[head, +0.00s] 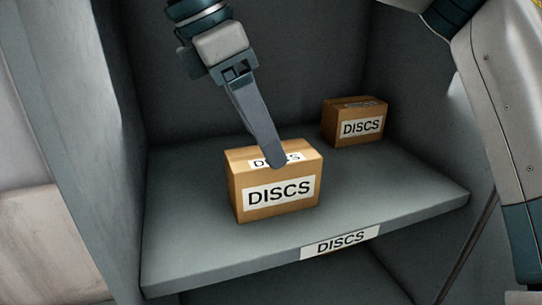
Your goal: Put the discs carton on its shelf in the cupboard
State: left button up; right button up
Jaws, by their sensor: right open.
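A brown discs carton (276,208) sits upright on the grey shelf (400,207) of the cupboard, near the shelf's front edge and left of its middle. Its front and top labels read DISCS. My right gripper (277,162) comes down from the top of the head view, with its fingertip end over the carton's top and covering part of the top label. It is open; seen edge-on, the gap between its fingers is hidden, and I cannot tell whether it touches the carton. My left gripper is not in view.
A second discs carton (355,124) stands farther back on the right of the same shelf. The shelf's front edge bears a DISCS label (340,242). The cupboard's left wall (110,120) is close by. Bare shelf lies right of the front carton.

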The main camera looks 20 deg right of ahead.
jog(key=shift+v, duration=1.4)
jog(key=shift+s+f, duration=0.1)
jog(key=shift+s, duration=0.05)
